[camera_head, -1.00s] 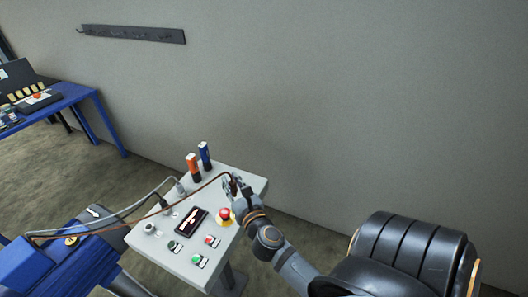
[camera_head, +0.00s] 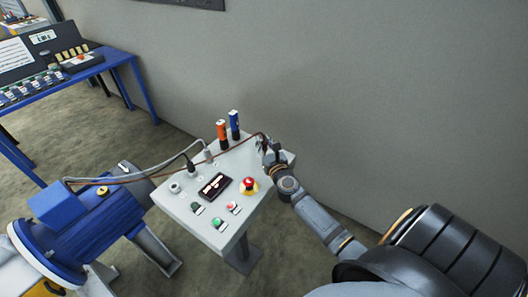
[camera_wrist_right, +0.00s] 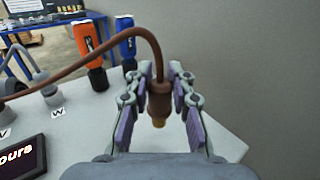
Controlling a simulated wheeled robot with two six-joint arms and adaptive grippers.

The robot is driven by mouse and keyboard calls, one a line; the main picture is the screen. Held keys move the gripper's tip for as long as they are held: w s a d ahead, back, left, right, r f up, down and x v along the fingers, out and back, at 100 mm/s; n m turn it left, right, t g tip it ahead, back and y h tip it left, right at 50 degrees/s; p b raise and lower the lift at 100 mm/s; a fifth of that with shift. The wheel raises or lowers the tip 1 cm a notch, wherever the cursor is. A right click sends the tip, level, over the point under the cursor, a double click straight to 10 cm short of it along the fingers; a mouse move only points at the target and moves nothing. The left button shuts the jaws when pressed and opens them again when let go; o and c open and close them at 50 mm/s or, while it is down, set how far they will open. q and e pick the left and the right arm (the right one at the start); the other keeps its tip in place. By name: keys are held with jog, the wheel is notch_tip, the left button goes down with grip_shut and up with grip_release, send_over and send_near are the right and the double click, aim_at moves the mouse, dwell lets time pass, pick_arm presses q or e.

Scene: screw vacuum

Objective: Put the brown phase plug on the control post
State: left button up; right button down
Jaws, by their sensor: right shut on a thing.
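The control post (camera_head: 250,205) is a pale grey panel on a stand, with a dark display (camera_head: 215,186), coloured buttons and a red emergency stop (camera_head: 249,185). My right gripper (camera_head: 268,150) is above its far right corner. In the wrist view it is shut on the brown phase plug (camera_wrist_right: 159,98), whose tip points down and whose brown cable (camera_wrist_right: 95,49) arches left. A grey plug (camera_head: 208,155) and a black plug (camera_head: 190,166) stand on the panel. An uncovered round socket (camera_head: 175,188) is at its left. My left gripper is not in view.
An orange tool (camera_head: 222,134) and a blue tool (camera_head: 234,125) stand at the panel's back edge, close to my gripper. Cables run to a blue motor (camera_head: 85,220) at left. A blue bench (camera_head: 90,74) is farther back beside the wall.

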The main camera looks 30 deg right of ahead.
aim_at(264, 149)
jog(key=f+b, duration=0.1)
jog(key=f, duration=0.1)
jog(key=f+b, duration=0.1)
jog(key=f, duration=0.1)
jog(key=shift+w+d+b, duration=0.3)
jog(key=shift+b, duration=0.05)
jog(key=shift+s+f, duration=0.1)
jog(key=shift+f, duration=0.05)
jog(key=c, duration=1.2)
grip_release()
jog(key=shift+o, duration=0.2)
